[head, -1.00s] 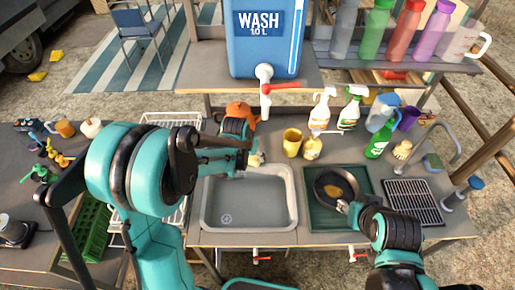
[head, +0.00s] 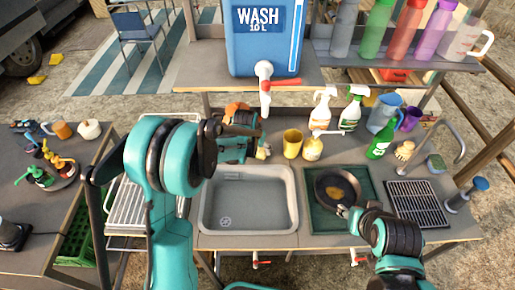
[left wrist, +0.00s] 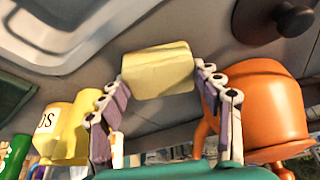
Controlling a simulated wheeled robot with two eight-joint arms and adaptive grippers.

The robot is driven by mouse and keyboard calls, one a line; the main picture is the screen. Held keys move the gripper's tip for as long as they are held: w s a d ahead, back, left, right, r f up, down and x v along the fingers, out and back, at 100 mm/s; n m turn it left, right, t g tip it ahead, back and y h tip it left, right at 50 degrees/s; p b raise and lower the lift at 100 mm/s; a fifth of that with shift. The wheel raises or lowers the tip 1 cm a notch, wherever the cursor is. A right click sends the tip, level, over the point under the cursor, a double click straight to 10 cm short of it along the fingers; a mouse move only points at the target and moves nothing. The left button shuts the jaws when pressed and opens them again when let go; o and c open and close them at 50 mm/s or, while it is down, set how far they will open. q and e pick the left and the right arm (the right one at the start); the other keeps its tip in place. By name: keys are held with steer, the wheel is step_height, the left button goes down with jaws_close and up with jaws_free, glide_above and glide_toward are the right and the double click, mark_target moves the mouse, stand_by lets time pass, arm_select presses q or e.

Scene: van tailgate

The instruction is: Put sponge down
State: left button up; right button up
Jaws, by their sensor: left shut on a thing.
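My left gripper (head: 262,153) is at the back edge of the sink (head: 205,222), over the counter. In the left wrist view the pale yellow sponge (left wrist: 158,70) is pinched between the two fingertips (left wrist: 158,77). Grey counter shows behind the sponge; I cannot tell whether it touches the surface. In the head view the sponge is mostly hidden by the gripper. My right gripper (head: 345,211) is at the near right side of the frying pan (head: 325,186); its fingers are too small to read.
An orange pot (left wrist: 262,105) stands close beside the left gripper. The water tank's tap (head: 264,72) hangs above. The sink basin is empty.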

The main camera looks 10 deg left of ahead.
arm_select(q)
steer(key=shift+f, duration=0.2)
steer(key=o, duration=0.8)
steer(key=shift+c, duration=0.2)
steer(key=shift+r, duration=0.15)
steer(key=shift+r, duration=0.3)
steer(key=s+a+r+n+t+p, duration=0.1)
steer(key=s+a+r+p, duration=0.25)
steer(key=s+r, duration=1.35)
steer(key=s+a+n+t, duration=0.1)
steer(key=s, duration=1)
steer(key=shift+a+r+t+y, duration=0.2)
steer(key=shift+r+t+y, duration=0.1)
steer(key=shift+y, duration=0.1)
